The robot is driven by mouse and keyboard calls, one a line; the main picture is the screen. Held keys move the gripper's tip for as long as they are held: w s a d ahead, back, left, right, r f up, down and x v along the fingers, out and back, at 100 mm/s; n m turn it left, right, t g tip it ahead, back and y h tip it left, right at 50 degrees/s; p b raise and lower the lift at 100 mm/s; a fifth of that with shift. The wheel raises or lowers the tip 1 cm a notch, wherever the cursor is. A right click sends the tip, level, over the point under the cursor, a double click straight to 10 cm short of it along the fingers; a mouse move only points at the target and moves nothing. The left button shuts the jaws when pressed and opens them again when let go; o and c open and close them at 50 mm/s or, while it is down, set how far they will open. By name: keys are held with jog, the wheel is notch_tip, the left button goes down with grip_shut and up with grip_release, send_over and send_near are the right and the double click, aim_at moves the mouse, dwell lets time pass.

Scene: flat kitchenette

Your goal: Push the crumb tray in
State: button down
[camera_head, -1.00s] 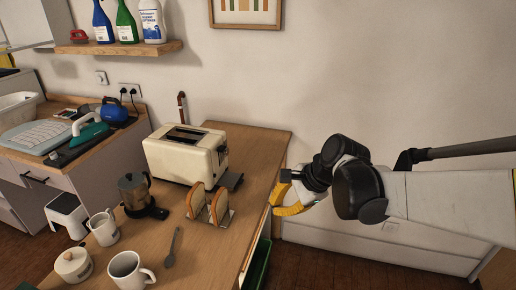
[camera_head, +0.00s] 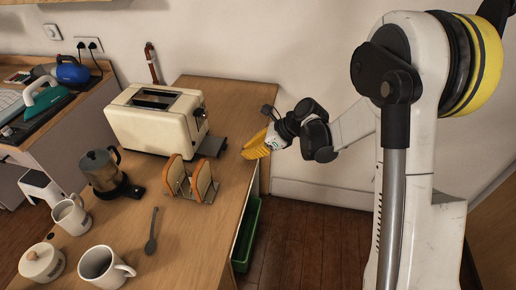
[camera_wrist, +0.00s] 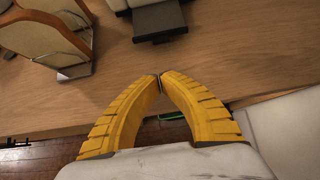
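The cream toaster (camera_head: 150,122) stands on the wooden counter. Its dark crumb tray (camera_head: 213,146) sticks out from the base at the toaster's right end. In the wrist view the tray (camera_wrist: 159,20) is a dark flat plate at the top, ahead of my fingertips with bare wood between. My gripper (camera_head: 246,153) has yellow fingers and is just right of the tray, near the counter's right edge, apart from it. In the wrist view the fingertips (camera_wrist: 160,76) meet with nothing between them.
A toast rack (camera_head: 190,184) with two slices stands in front of the toaster; it shows at upper left in the wrist view (camera_wrist: 60,40). A coffee pot (camera_head: 103,170), mugs and a spoon (camera_head: 152,232) lie further left. A green bin (camera_head: 246,235) is below the counter edge.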

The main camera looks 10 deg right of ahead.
aim_at(208, 147)
jog(key=a, duration=0.1)
jog(key=w+a, duration=0.1)
jog(key=a+f+b, duration=0.1)
jog(key=shift+w+a, duration=0.2)
jog(key=shift+a, duration=0.15)
jog(key=shift+w+a+r, duration=0.1)
jog(key=shift+w+a, duration=0.15)
jog(key=shift+a, duration=0.2)
jog(key=w+a, duration=0.1)
jog(key=a, duration=0.1)
jog(key=w+a, duration=0.1)
jog(key=a, duration=0.2)
jog(key=w+a, duration=0.1)
jog(key=a, duration=0.1)
jog(key=shift+a, duration=0.4)
